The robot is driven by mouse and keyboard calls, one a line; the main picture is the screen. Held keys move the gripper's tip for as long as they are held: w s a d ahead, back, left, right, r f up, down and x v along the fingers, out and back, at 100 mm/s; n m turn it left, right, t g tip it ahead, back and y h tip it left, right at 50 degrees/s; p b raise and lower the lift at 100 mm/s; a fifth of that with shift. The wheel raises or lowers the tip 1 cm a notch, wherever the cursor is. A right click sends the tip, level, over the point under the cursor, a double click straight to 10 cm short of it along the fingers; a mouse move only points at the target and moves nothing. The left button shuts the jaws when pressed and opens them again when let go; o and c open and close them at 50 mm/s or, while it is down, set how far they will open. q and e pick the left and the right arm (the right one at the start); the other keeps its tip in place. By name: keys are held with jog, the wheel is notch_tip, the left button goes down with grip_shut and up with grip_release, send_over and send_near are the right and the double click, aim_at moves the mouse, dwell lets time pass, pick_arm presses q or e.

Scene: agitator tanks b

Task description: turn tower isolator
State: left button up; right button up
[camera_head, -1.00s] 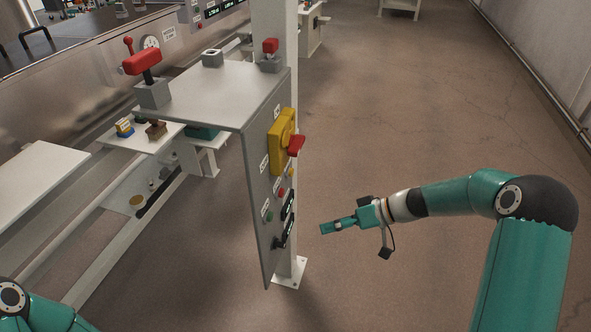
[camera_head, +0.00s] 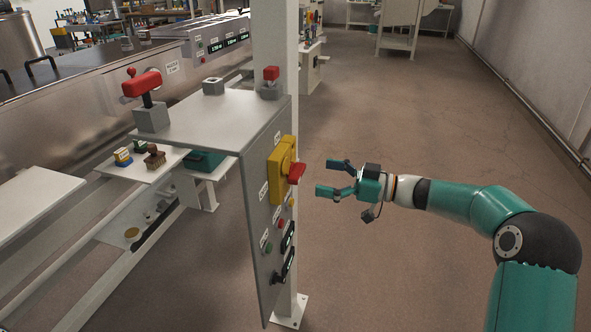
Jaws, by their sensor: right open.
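The tower isolator is a yellow switch plate (camera_head: 277,172) with a red handle (camera_head: 296,173) on the right-facing side of a grey panel (camera_head: 251,215). The red handle sticks out toward the right. My right gripper (camera_head: 326,177) is open and empty, its two teal fingers pointing left toward the red handle. In the picture a small gap shows between the fingertips and the handle. My left gripper is not in view.
A grey shelf (camera_head: 205,117) tops the panel and carries a red-handled lever (camera_head: 142,87) and a small red switch (camera_head: 271,75). A white post (camera_head: 288,55) stands behind the panel. Buttons sit below the isolator. The floor (camera_head: 400,110) to the right is clear.

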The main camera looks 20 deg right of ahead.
aim_at(303, 173)
jog(key=x, duration=0.6)
jog(key=shift+w+a+p, duration=0.2)
jog(key=shift+a+p, duration=0.05)
jog(key=shift+p, duration=0.15)
